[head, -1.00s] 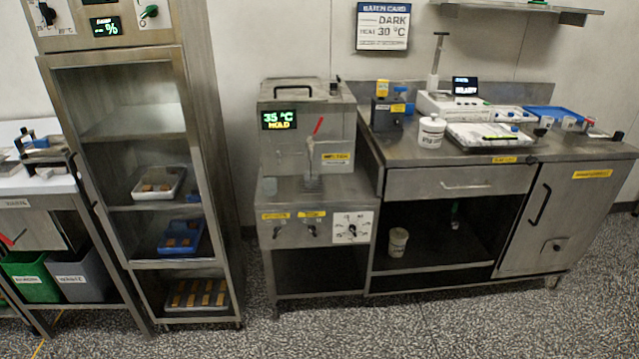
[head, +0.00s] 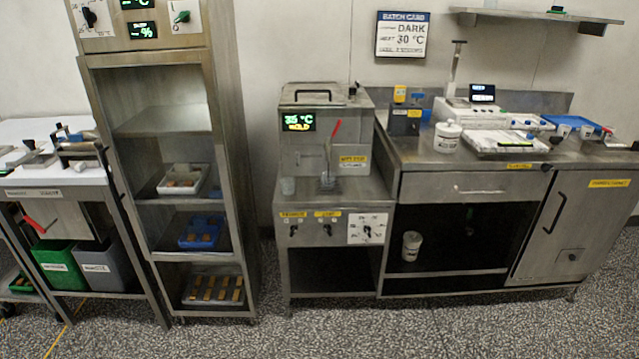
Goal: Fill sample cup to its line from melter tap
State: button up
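The melter (head: 350,110) is a steel box with a lid and a green display reading 35 °C and HOLD. Its tap has a red lever (head: 335,131), tilted up, on the front face. A small translucent cup-like vessel (head: 288,186) stands on the ledge at the left, apart from the tap. Another small greyish shape (head: 327,182) is below the tap; I cannot tell if it is a cup or a part. Any fill line is too small to see. My gripper is not in view.
Below the melter is a knob panel (head: 367,229). A steel counter (head: 420,160) at right carries a white tub (head: 447,137), a scale-like device (head: 480,108) and small cups (head: 586,131). A tray rack (head: 235,150) stands left. The speckled floor in front is clear.

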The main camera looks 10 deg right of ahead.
aim_at(339, 122)
jog(key=u, duration=0.35)
jog(key=i, duration=1)
jog(key=u, duration=0.8)
jog(key=k, duration=0.6)
jog(key=z, duration=0.05)
